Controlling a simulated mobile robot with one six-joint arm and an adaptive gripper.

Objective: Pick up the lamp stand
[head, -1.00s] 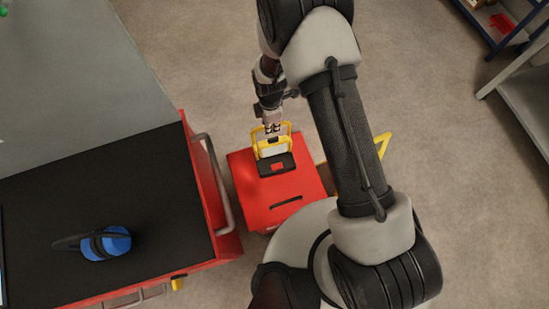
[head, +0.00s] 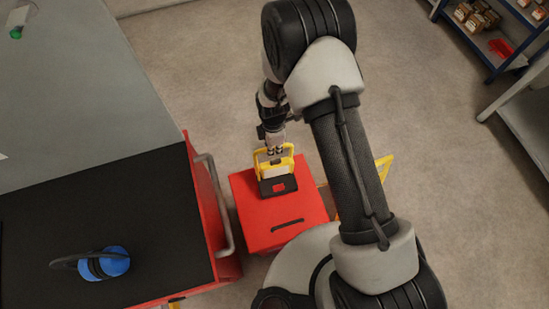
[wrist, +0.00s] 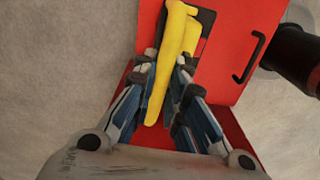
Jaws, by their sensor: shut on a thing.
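The lamp stand (head: 278,187) is a yellow frame with a pale panel and a black base with a red patch. In the head view it stands upright on the red box (head: 256,216). My gripper (head: 277,151) is above it, shut on the top bar of the yellow frame. In the wrist view the yellow frame (wrist: 172,55) runs between the two fingers of my gripper (wrist: 166,75). The fingers hide part of the bar. Part of the dark base shows behind it.
A red cart (head: 211,215) with a black top stands close to the left, with blue ear defenders (head: 105,264) on it. A yellow triangular piece (head: 384,168) is right of the box, partly behind my arm. Shelves (head: 500,45) stand at far right. Floor beyond the box is clear.

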